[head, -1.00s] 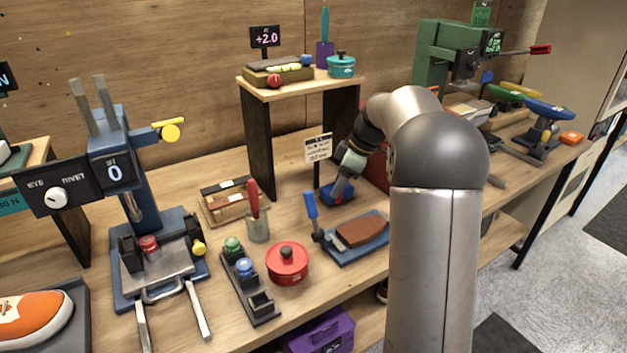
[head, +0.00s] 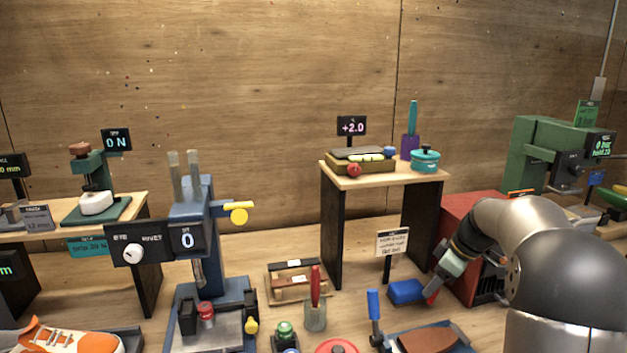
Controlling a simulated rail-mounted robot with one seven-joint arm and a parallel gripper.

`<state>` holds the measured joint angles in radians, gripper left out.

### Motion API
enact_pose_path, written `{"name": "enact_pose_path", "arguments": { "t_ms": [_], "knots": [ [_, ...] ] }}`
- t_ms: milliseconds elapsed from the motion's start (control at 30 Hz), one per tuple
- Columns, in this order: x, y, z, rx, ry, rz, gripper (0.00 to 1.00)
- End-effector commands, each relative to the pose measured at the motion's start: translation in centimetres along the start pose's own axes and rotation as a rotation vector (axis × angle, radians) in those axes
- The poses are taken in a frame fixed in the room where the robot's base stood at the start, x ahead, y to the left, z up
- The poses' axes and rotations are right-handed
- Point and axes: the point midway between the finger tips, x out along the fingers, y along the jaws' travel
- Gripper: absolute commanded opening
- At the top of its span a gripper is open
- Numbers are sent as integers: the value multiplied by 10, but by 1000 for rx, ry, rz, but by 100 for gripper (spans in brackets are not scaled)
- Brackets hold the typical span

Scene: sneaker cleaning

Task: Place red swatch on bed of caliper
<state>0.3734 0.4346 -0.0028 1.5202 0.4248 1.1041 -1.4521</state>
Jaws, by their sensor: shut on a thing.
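My gripper (head: 437,286) is low over the bench at the right, beside the shelf's right leg. It is shut on a thin red piece at its tips, which looks like the red swatch (head: 432,297); the fingers partly hide it. A blue block (head: 405,291) is right beside the red piece; I cannot tell whether they touch. At the far left edge, a dark display reading in mm (head: 12,166) stands above a grey device (head: 14,214) that may be the caliper. It is cut off by the picture's edge, and its bed is not clear.
A raised shelf (head: 385,178) and a sign (head: 392,242) stand close to my gripper. A blue press (head: 195,235) stands between it and the left shelf (head: 140,208). A red-handled tool in a cup (head: 315,318) and a red box (head: 470,215) are also near.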

Motion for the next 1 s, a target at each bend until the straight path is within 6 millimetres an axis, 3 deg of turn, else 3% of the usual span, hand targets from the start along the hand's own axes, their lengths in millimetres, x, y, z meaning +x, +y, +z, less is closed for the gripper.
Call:
{"name": "enact_pose_path", "arguments": {
  "t_ms": [267, 600, 800, 1000],
  "knots": [
    [18, -11, -38, 261, -2, 110, 28],
    [44, -36, -102, 664, -2, 280, 28],
    [52, -46, -122, 794, -1, 332, 28],
    [54, -48, -126, 832, 0, 346, 28]
  ]
}}
